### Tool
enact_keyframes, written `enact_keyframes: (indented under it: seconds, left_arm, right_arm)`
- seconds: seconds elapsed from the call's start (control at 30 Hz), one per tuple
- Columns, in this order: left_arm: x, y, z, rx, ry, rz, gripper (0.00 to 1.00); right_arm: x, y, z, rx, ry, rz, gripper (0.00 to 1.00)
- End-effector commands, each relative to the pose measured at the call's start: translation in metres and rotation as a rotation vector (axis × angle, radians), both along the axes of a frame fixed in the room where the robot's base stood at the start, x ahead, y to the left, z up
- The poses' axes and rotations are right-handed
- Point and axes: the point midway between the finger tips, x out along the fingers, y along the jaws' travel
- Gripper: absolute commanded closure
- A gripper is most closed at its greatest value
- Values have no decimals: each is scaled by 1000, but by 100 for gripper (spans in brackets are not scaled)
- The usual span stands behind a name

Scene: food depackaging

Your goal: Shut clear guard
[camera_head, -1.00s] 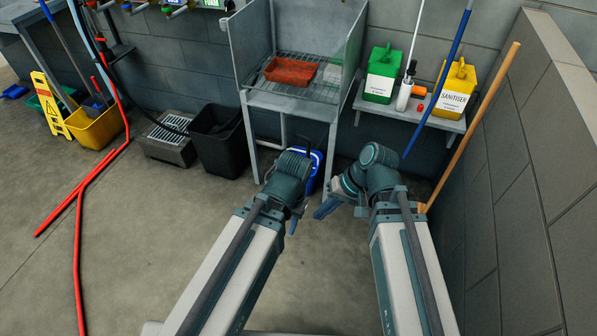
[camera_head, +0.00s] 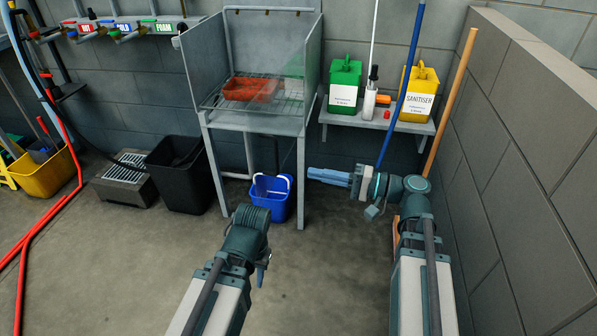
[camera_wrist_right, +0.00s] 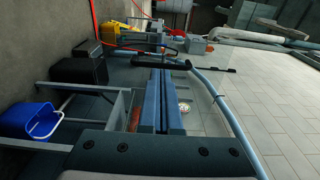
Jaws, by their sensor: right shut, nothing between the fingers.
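A grey metal wash booth (camera_head: 252,122) stands against the back wall, with a wire rack inside. Its front looks open. A pale bar (camera_head: 268,9) runs across its top, and a clear panel (camera_head: 314,62) shows faintly at its right side; I cannot tell which part is the guard's edge. My right gripper (camera_head: 312,174) is shut and empty, pointing left, in front of the booth's right leg and below the rack. Its blue fingers lie together in the right wrist view (camera_wrist_right: 160,100). My left gripper (camera_head: 262,274) hangs low near the floor; its fingers are mostly hidden.
A red tray (camera_head: 252,88) sits on the rack. A blue bucket (camera_head: 272,198) stands under the booth, a black bin (camera_head: 178,172) left of it. Green (camera_head: 344,84) and yellow (camera_head: 417,92) containers stand on a shelf at right. A blue pole (camera_head: 402,85) leans near my right arm.

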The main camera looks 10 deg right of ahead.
Motion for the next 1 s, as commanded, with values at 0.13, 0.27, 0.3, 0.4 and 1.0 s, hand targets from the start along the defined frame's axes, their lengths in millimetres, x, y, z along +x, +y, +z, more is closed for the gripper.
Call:
enact_keyframes:
  seconds: [0.13,0.27,0.3,0.4,1.0]
  left_arm:
    - [0,0,0,0,0,0,67]
    - [0,0,0,0,0,0,67]
    - [0,0,0,0,0,0,67]
    - [0,0,0,0,0,0,67]
    - [0,0,0,0,0,0,67]
  right_arm:
    - [11,27,0,-1,0,6,100]
    - [22,52,0,-1,0,6,100]
    - [25,60,0,-1,0,6,100]
    - [33,77,0,-1,0,5,100]
    - [50,117,0,-2,1,1,100]
